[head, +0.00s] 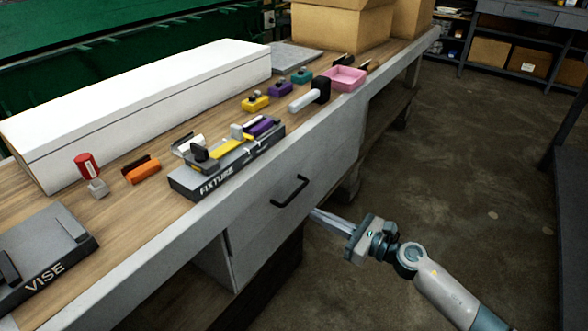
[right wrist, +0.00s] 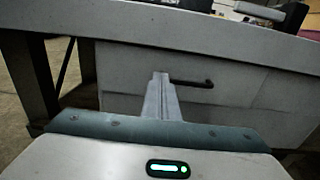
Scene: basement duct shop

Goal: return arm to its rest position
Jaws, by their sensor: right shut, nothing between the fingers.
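My right gripper (head: 318,214) is shut and empty. It is in front of the workbench, just right of and below the black drawer handle (head: 290,190) in the head view. The right wrist view shows its closed fingers (right wrist: 161,80) pointing at the grey drawer front (right wrist: 130,75), with the handle (right wrist: 192,83) to the right of the tips. I cannot tell whether the fingertips touch the bench. My right arm (head: 440,290) comes in from the lower right. My left gripper is not in view.
The workbench holds a fixture (head: 225,165), a vise (head: 45,250), a long white box (head: 140,95), a pink tray (head: 344,79) and several small colored parts. The drawer looks closed. Cardboard boxes (head: 340,28) stand at the back. Open floor (head: 470,160) lies right of the bench.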

